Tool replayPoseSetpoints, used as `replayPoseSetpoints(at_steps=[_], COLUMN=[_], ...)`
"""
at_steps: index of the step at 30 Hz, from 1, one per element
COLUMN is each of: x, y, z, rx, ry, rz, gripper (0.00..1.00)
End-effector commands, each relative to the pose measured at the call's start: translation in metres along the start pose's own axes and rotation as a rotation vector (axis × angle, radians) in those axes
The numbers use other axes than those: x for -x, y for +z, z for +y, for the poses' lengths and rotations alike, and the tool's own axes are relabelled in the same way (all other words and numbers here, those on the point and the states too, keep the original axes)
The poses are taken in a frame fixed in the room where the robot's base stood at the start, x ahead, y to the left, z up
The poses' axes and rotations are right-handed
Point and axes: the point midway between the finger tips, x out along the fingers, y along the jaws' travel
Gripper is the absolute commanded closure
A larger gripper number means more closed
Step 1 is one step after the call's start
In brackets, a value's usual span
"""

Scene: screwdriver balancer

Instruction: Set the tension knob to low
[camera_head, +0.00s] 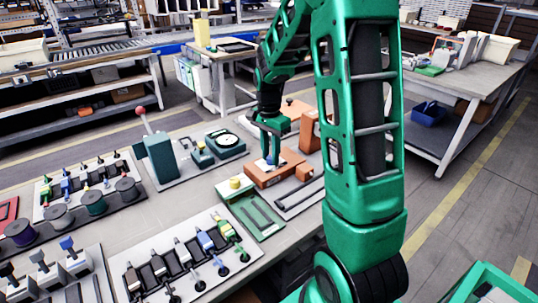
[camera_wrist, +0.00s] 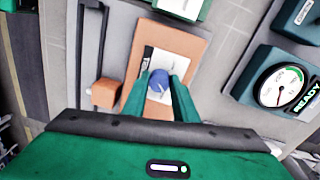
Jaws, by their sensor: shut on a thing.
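My gripper (camera_wrist: 159,95) points down over an orange box-like device (camera_wrist: 188,50) on the bench. Its two green fingers are shut on a blue round knob (camera_wrist: 159,80) with a pale pointer mark. The knob sits on a white label plate (camera_wrist: 162,64) on the device. The label's marks are too small to read. In the head view my gripper (camera_head: 270,160) is over the orange device (camera_head: 262,178), and the fingers partly hide the knob.
A dial gauge (camera_wrist: 280,86) marked READY stands to the right in the wrist view. An orange block (camera_wrist: 106,93) and dark rail (camera_wrist: 92,50) lie to the left. In the head view, a green unit with a yellow knob (camera_head: 235,183) stands close by.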

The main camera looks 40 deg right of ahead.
Motion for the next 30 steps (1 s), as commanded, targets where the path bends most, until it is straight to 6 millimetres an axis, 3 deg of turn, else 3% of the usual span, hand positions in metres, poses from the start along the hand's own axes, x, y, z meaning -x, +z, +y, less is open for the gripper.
replayPoseSetpoints(at_steps=[30], x=[0.0022], y=[-0.0003], z=[-0.002], rx=[0.962], ry=[-0.008], rz=[0.057], gripper=[0.97])
